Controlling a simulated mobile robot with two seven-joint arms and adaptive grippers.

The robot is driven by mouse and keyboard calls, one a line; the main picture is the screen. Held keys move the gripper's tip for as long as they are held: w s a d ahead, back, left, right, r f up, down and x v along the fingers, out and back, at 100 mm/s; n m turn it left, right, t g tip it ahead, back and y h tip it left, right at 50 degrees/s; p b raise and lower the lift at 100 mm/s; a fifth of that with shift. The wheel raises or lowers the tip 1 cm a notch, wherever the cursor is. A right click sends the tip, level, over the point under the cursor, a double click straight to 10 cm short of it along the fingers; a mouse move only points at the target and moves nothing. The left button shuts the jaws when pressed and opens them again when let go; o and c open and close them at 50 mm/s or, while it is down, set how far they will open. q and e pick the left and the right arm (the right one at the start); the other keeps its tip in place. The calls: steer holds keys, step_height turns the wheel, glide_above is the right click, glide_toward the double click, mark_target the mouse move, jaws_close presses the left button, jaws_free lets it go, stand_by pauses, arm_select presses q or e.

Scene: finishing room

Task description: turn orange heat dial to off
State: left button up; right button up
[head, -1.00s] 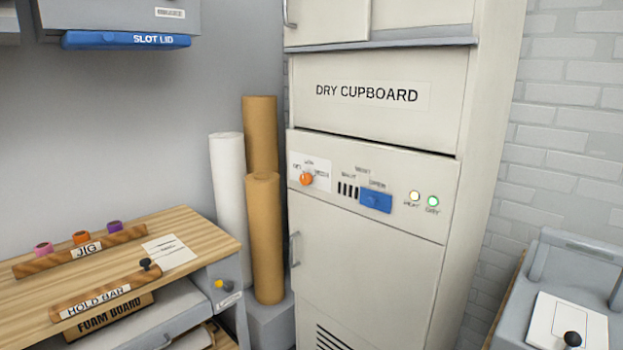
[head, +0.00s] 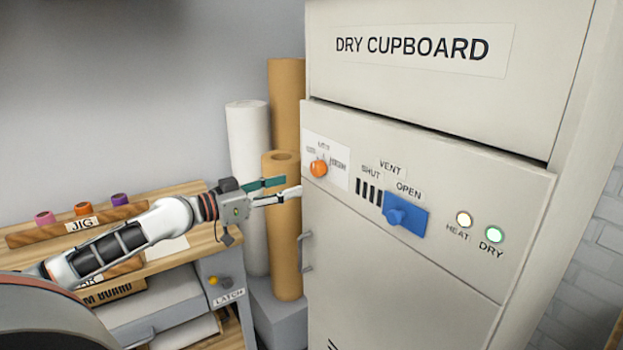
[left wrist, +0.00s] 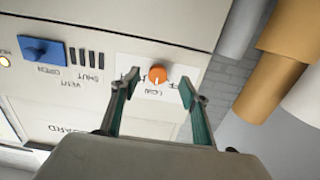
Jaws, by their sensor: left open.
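The orange heat dial (head: 318,168) sits on a white label plate at the left of the dry cupboard's control panel (head: 520,215). Its pointer seems to aim up towards the middle mark, LOW; the other marks are too small to read surely. My left gripper (head: 293,187) is open and empty, just left of the panel and a little below the dial. In the left wrist view the dial (left wrist: 158,74) shows beyond and between the open fingers (left wrist: 157,92), apart from them. The wrist picture is upside down. My right gripper is not in view.
Right of the dial are the blue vent slider (head: 405,214) and the HEAT (head: 463,219) and DRY (head: 494,234) lamps. A door handle (head: 305,252) sticks out below. Brown rolls (head: 283,225) and a white roll (head: 246,150) stand behind my gripper. A workbench (head: 190,190) is at left.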

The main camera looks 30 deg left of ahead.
mark_target(314, 171)
arm_select(q)
steer(key=shift+w+d+r+p, duration=0.2)
steer(key=shift+w+r+p, duration=0.1)
steer(key=shift+w+r, duration=0.25)
steer(key=shift+w+d+r+p, duration=0.25)
steer(key=shift+w+r, duration=0.05)
steer(key=shift+w, duration=0.35)
steer(key=shift+w+d+r+p, duration=0.2)
steer(key=shift+w+r+p, duration=0.1)
steer(key=shift+w+r, duration=0.25)
steer(key=p+x, duration=0.1)
steer(key=x, duration=0.1)
steer(key=shift+w+d+f, duration=0.1)
steer(key=shift+w+f, duration=0.05)
steer(key=shift+w, duration=0.1)
steer(key=shift+w+d+f, duration=0.2)
steer(key=shift+w+d, duration=0.15)
steer(key=shift+w, duration=0.3)
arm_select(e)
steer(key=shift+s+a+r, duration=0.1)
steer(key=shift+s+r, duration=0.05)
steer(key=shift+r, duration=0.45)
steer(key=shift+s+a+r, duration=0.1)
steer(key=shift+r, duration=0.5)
arm_select(q)
steer(key=c, duration=1.1)
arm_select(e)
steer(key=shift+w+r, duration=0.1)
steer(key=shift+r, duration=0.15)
